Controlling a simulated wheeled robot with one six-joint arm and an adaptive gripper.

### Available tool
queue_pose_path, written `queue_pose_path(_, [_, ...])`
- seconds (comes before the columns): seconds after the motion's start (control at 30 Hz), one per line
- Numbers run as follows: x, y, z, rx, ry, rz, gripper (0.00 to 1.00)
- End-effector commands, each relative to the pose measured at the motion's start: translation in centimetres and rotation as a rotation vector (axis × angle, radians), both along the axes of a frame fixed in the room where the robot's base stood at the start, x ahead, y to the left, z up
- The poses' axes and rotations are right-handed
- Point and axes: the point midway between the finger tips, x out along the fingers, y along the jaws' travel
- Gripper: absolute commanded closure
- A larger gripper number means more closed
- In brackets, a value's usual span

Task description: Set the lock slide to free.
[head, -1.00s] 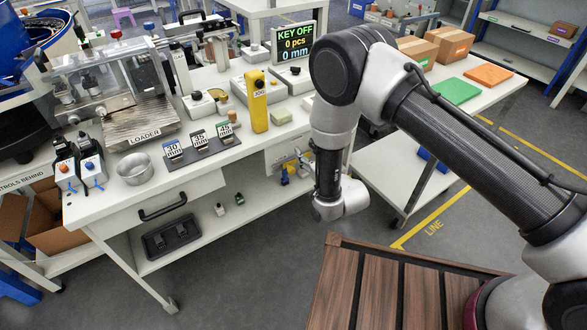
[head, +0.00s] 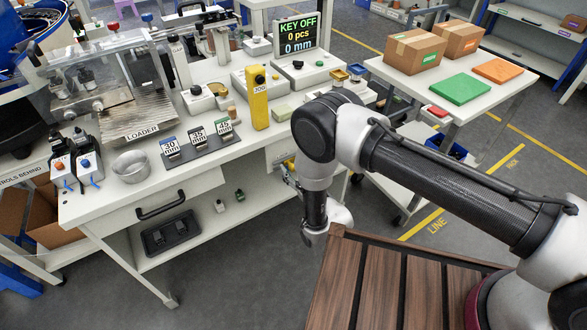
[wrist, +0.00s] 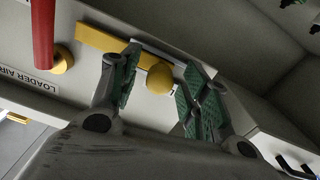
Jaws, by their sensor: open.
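The lock slide appears to be the yellow strip (wrist: 98,37) with a round yellow knob (wrist: 160,78) on a pale panel in the wrist view. My gripper (wrist: 160,90) is open, with one green-padded finger on each side of the knob. The knob shows in the gap between the fingers; I cannot tell whether either finger touches it. Lettering beside the knob is mostly hidden, so the slide's setting cannot be read. In the head view my arm is low at the front right of the workbench (head: 215,165), and the slide cannot be made out.
A red handle (wrist: 43,35) on a brass-coloured fitting stands left of the slide, by a "LOADER AIR" label (wrist: 28,80). A slatted wooden surface (head: 400,285) lies below my arm.

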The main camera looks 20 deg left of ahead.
Motion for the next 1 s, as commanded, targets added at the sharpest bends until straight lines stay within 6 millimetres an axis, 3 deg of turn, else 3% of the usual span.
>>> queue_pose_path(0.3, [0.3, 0.3, 0.0, 0.000, 0.000, 0.000, 0.56])
queue_pose_path(0.5, [0.3, 0.3, 0.0, 0.000, 0.000, 0.000, 0.92])
queue_pose_path(0.57, [0.2, 0.2, 0.0, -0.001, 0.001, 0.000, 1.00])
queue_pose_path(0.77, [0.0, 0.4, 0.0, 0.000, 0.000, 0.001, 1.00])
queue_pose_path(1.0, [-2.5, 2.7, 0.0, 0.000, 0.000, 0.004, 1.00])
